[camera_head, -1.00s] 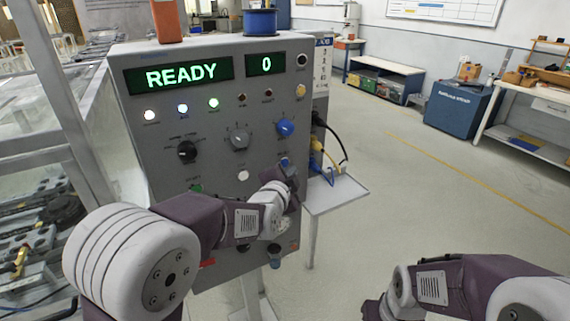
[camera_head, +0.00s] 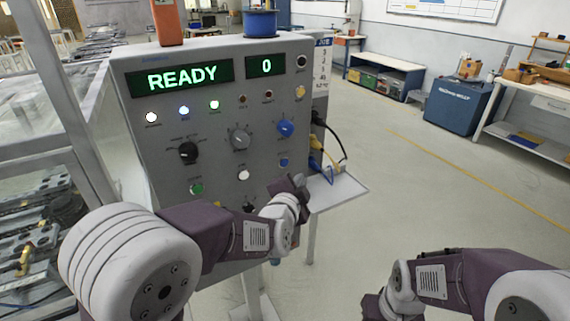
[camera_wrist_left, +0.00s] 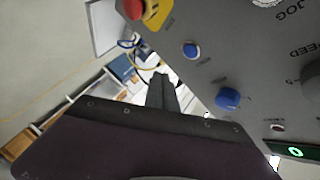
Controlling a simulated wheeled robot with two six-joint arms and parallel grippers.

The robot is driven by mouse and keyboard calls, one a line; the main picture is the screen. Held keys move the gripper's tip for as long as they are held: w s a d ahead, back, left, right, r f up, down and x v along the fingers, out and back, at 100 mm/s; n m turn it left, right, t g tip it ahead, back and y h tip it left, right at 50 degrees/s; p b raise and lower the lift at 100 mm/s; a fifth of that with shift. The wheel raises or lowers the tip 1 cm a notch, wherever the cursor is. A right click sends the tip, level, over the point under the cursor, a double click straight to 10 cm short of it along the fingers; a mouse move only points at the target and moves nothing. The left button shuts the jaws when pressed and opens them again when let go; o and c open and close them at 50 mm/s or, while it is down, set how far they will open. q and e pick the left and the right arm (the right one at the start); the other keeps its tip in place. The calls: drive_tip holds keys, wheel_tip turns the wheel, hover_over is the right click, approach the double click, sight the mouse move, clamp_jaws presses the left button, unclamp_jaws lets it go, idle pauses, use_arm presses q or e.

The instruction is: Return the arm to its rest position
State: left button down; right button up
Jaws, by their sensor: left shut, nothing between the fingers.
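My left arm comes in from the left in the head view. Its gripper (camera_head: 300,183) is in front of the lower right part of the grey control panel (camera_head: 218,115). In the left wrist view the gripper's fingers (camera_wrist_left: 161,92) are together with nothing between them, and the panel (camera_wrist_left: 255,60) fills the right side. I cannot tell whether the gripper touches the panel; it appears apart from it. My right arm (camera_head: 450,280) is at the lower right of the head view. Its gripper is at the bottom edge, and its fingertips are not visible.
The panel shows READY (camera_head: 182,78) and 0 (camera_head: 266,67), with several knobs, buttons and lamps. A small grey shelf (camera_head: 345,190) with cables juts out to its right. A blue spool (camera_head: 260,23) and an orange object (camera_head: 167,22) stand on top. Open floor lies right.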

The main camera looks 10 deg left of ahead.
use_arm(q)
drive_tip(key=shift+a, duration=0.1)
drive_tip(key=a+y+p, duration=0.1)
drive_tip(key=a, duration=0.3)
drive_tip(key=a+n+g+p, duration=0.1)
drive_tip(key=a, duration=0.3)
drive_tip(key=s+a+n+y+p, duration=0.1)
drive_tip(key=a, duration=0.2)
drive_tip(key=shift+a+r+g+y+p, duration=0.1)
drive_tip(key=shift+a+g+y+p, duration=0.2)
drive_tip(key=shift+a+p, duration=0.1)
drive_tip(key=s+a+f+n+g, duration=0.1)
drive_tip(key=s+f+n+g, duration=0.5)
drive_tip(key=s, duration=0.6)
drive_tip(key=s+a+f+n+g, duration=0.2)
drive_tip(key=s+f+n+g, duration=0.4)
drive_tip(key=s+f, duration=0.4)
drive_tip(key=s, duration=0.2)
drive_tip(key=shift+s+a+f+p, duration=0.3)
drive_tip(key=shift+s, duration=0.05)
